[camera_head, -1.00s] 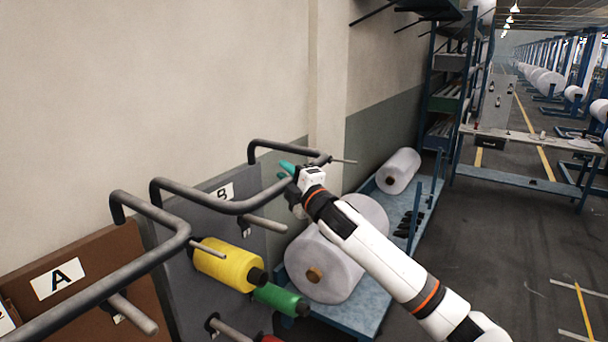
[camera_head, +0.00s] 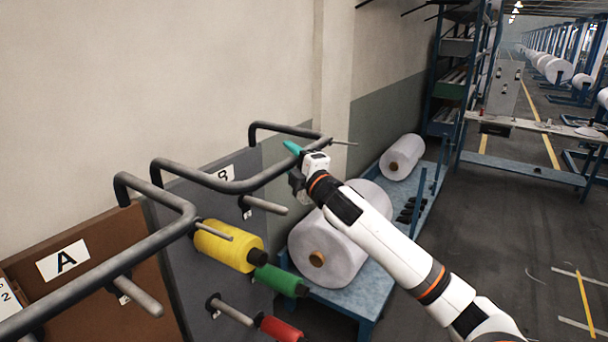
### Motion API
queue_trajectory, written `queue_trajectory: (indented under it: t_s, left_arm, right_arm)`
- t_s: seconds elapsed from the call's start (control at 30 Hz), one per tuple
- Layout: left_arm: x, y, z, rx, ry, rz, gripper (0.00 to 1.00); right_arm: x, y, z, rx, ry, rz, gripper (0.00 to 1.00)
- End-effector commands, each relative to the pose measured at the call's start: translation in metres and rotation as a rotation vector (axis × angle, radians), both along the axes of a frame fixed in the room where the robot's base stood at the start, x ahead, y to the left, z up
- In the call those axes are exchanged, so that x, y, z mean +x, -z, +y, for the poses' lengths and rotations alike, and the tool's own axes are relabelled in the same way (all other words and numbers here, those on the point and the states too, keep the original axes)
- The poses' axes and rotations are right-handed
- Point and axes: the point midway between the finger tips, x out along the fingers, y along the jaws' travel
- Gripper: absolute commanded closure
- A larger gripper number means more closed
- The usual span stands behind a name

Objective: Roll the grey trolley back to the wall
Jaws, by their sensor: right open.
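The grey trolley's panel (camera_head: 185,265) stands left of centre, marked with a B label that its handle partly covers. Its dark U-shaped handle (camera_head: 265,176) sticks out from the top towards the right. Pegs on the panel carry yellow (camera_head: 228,246), green (camera_head: 280,281) and red (camera_head: 278,328) spools. My right gripper (camera_head: 293,150) is at the far end of the handle bar. One teal finger shows above the bar; the other is hidden, and I cannot tell whether they touch the bar. The jaws are open. The wall (camera_head: 220,70) rises behind the trolley. My left gripper is out of view.
A brown trolley (camera_head: 110,255) marked A, with its own handle (camera_head: 90,272), stands close on the left. A low blue rack (camera_head: 352,296) with large white rolls (camera_head: 325,248) stands on the right. Shelving (camera_head: 450,90) stands farther back. Dark floor (camera_head: 500,245) is clear at the right.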

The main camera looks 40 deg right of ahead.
Motion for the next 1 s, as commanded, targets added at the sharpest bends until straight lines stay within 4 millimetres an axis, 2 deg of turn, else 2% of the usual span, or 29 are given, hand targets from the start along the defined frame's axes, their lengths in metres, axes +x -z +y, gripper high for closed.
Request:
queue_trajectory:
  t_s: [0.03,0.2,0.5,0.7,1.0]
  left_arm:
    - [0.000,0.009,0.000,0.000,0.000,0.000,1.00]
    - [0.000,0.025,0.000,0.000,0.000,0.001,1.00]
    - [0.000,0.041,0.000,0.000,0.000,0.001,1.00]
    - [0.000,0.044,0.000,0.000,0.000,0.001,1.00]
    - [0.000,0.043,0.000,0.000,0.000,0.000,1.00]
  right_arm:
    - [-0.009,0.008,0.002,-0.003,-0.003,0.002,0.55]
    - [-0.044,0.016,0.007,-0.006,-0.003,0.004,0.55]
    - [-0.089,0.021,0.012,-0.001,-0.003,0.004,0.55]
    - [-0.100,0.021,0.013,0.001,-0.002,0.003,0.55]
    - [-0.101,0.020,0.014,0.001,-0.002,0.003,0.55]
